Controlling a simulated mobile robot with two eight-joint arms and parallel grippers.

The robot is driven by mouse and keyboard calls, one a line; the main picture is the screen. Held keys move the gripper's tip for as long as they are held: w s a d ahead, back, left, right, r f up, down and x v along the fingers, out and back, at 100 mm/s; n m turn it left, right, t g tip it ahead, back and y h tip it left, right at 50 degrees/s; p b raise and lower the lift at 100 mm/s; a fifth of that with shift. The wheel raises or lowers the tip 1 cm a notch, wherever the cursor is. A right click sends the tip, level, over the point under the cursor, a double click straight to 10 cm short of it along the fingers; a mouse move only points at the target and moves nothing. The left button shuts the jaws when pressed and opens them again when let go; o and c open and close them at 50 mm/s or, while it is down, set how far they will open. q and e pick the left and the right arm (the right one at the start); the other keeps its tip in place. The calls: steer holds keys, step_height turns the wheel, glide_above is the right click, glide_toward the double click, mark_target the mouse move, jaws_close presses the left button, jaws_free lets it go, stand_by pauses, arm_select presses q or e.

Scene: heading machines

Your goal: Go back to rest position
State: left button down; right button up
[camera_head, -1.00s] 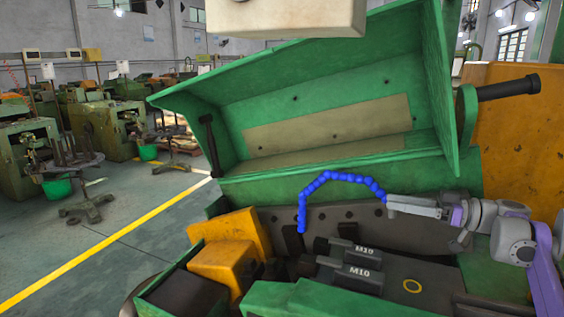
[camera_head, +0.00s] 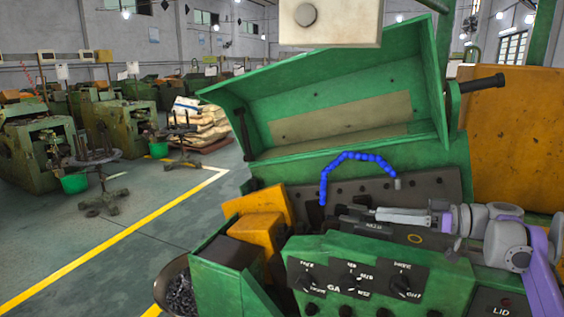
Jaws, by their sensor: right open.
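My right arm comes in from the right, and its gripper (camera_head: 380,213) points left over the machine bed. The gripper is open, with nothing seen between its fingers. It is below the grey nozzle of the blue segmented hose (camera_head: 352,156), which arches in front of the green tray. The dark blocks (camera_head: 372,226) on the bed lie right by the gripper and partly behind the green housing. I cannot tell whether it touches them. My left gripper is not in view.
The open green lid (camera_head: 340,115) stands behind the arm. A control panel (camera_head: 355,279) with knobs is in front. Yellow blocks (camera_head: 262,220) and a bowl of small metal parts (camera_head: 181,297) are at the left.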

steer(key=s+a+f+m+g+h, duration=0.2)
steer(key=s+a+f+m+h, duration=0.15)
steer(key=a+f, duration=0.4)
steer(key=s+a+f+m+h, duration=0.35)
steer(key=s+f+h, duration=0.35)
steer(key=s+f, duration=0.8)
steer(key=s+d+f+m+t+h, duration=0.1)
steer(key=s+d+f+m+h, duration=0.2)
steer(key=s+f, duration=0.7)
steer(key=shift+d+f+h, duration=0.9)
steer(key=shift+d+h, duration=0.05)
steer(key=shift+d, duration=0.1)
steer(key=shift+s, duration=0.15)
